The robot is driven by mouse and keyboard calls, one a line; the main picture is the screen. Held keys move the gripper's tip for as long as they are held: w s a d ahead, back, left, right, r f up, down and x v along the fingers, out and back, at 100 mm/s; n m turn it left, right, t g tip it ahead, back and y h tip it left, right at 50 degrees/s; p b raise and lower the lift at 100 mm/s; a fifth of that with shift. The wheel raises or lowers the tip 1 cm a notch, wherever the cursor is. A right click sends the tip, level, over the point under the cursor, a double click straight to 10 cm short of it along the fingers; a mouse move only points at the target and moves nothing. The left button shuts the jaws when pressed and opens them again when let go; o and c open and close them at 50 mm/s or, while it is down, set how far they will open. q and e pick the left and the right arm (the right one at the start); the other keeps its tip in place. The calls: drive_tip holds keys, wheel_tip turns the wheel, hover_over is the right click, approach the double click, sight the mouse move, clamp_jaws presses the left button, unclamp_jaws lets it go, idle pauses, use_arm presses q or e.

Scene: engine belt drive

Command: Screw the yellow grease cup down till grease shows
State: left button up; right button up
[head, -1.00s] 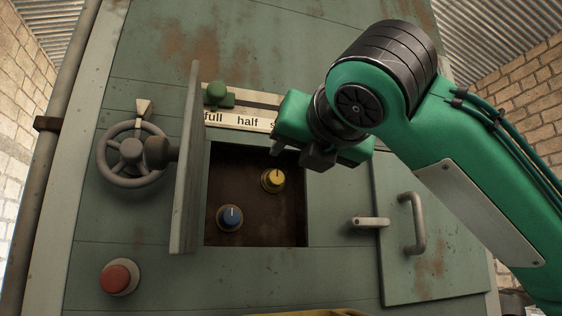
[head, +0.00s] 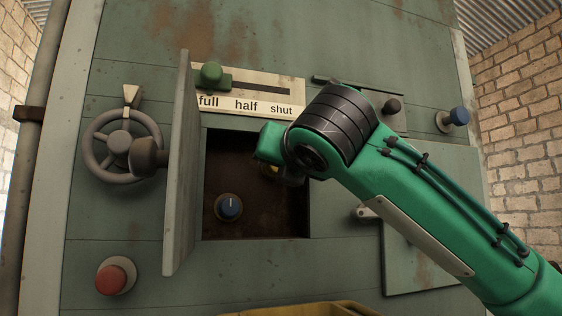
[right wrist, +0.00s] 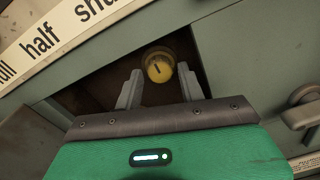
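The yellow grease cup (right wrist: 158,66) sits in the dark recess behind the open hatch door. In the right wrist view it has a dark line on its face and lies between my right gripper's fingertips (right wrist: 159,71), with a gap on each side. The fingers are open and empty; I cannot tell whether the tips reach as deep as the cup. In the head view my right gripper (head: 276,158) is at the recess's upper right and hides most of the yellow cup (head: 267,171). My left gripper is not in view.
Above is a full/half/shut plate (head: 246,105) with a green slider (head: 211,75). A red button (head: 115,276) is lower left.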

drive_tip(key=c, duration=0.7)
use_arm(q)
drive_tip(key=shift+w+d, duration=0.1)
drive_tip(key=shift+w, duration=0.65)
